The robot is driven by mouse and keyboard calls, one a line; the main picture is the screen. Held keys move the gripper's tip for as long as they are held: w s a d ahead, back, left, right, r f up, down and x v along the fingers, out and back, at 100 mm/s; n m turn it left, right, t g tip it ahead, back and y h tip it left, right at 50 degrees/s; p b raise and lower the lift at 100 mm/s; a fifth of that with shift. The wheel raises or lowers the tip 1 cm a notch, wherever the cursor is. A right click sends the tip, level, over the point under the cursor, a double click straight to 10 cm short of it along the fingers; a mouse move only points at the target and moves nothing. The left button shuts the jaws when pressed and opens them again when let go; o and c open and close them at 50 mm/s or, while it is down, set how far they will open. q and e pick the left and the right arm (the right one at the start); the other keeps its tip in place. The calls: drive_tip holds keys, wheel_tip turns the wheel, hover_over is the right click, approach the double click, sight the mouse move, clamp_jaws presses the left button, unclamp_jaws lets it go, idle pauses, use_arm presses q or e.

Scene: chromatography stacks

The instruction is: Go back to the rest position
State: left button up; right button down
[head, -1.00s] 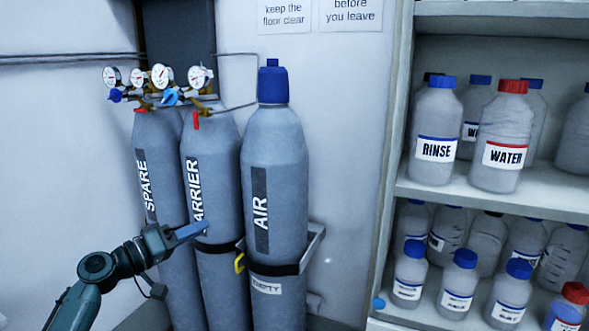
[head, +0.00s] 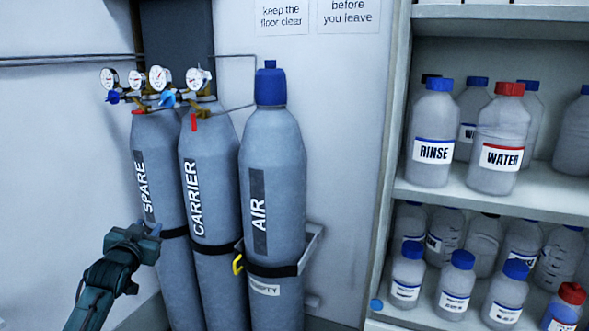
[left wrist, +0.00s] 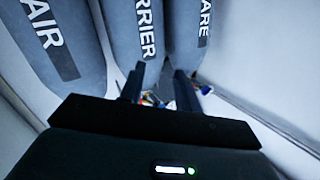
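My left gripper (head: 150,231) is at the lower left of the head view, in front of the SPARE cylinder's lower part. In the left wrist view my left gripper (left wrist: 160,87) shows its two dark fingers apart, with nothing held between them. The grey CARRIER cylinder (head: 207,165) stands just right of it, and the CARRIER cylinder (left wrist: 140,30) also shows beyond the fingers in the left wrist view. My right gripper is in neither view.
The SPARE cylinder (head: 155,150) and AIR cylinder (head: 272,150) stand strapped upright beside the CARRIER one. Pressure gauges (head: 160,78) sit above. A shelf (head: 545,196) with several bottles stands at the right.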

use_arm(q)
drive_tip(key=s+d+f+g+h, duration=0.1)
drive_tip(key=s+d+f, duration=0.4)
drive_tip(key=s+f, duration=0.35)
drive_tip(key=s+d+f+m+g+h, duration=0.1)
drive_tip(key=s+d+f+g+h, duration=0.1)
drive_tip(key=s+d+f, duration=0.55)
drive_tip(key=s+d+f+g+h, duration=0.1)
drive_tip(key=s+d+f, duration=0.3)
drive_tip(key=s+f, duration=0.5)
drive_tip(key=s+d+g, duration=0.1)
drive_tip(key=s+d, duration=0.1)
drive_tip(key=s, duration=0.5)
drive_tip(key=s+d+f+g+h, duration=0.1)
drive_tip(key=s+d, duration=0.1)
drive_tip(key=s, duration=0.5)
drive_tip(key=shift+s+d, duration=0.35)
